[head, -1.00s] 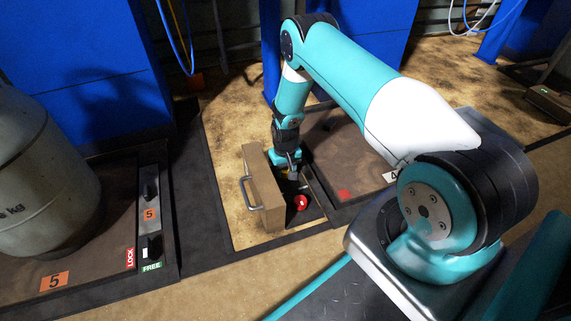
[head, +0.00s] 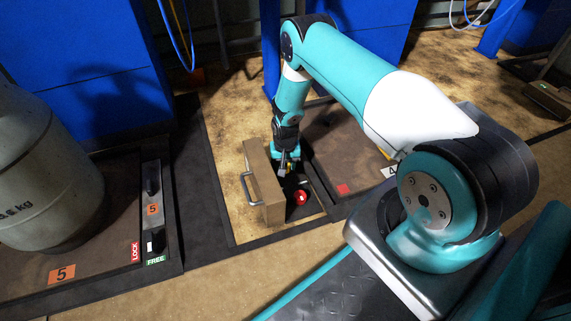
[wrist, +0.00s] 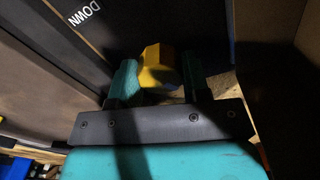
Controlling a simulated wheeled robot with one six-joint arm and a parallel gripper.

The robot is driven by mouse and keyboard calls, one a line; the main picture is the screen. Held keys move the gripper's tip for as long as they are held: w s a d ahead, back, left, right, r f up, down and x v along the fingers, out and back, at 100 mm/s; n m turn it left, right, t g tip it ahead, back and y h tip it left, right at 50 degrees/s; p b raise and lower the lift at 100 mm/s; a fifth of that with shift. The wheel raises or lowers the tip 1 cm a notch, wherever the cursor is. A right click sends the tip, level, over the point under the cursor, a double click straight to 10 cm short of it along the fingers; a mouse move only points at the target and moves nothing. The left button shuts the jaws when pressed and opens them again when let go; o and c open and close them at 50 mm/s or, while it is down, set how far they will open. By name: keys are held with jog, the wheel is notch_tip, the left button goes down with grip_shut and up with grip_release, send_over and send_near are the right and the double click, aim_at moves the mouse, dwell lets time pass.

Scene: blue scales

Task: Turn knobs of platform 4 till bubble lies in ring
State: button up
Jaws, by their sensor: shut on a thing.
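A yellow faceted knob (wrist: 160,72) sits between the two teal fingers of my gripper (wrist: 160,84) in the wrist view. The fingers are shut on it from both sides. A dark panel with the word DOWN (wrist: 84,12) lies beside it. In the head view my gripper (head: 287,168) points down between a brown box and the dark platform with the label 4 (head: 389,171). The arm and fingers hide most of the knob there. I cannot make out a bubble or a ring in either view.
The brown box (head: 262,180) with a metal handle stands close to the left of my gripper. A red round part (head: 301,198) is just in front. Platform 5 (head: 90,285) carries a large grey cylinder (head: 45,180) at left. Bare floor lies in front.

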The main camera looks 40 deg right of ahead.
aim_at(286, 164)
jog(key=o, duration=0.9)
jog(key=shift+o, duration=0.2)
jog(key=shift+r, duration=0.1)
notch_tip(286, 164, up, 17)
jog(key=p, duration=0.9)
jog(key=shift+p, duration=0.35)
jog(key=shift+s+r, duration=0.1)
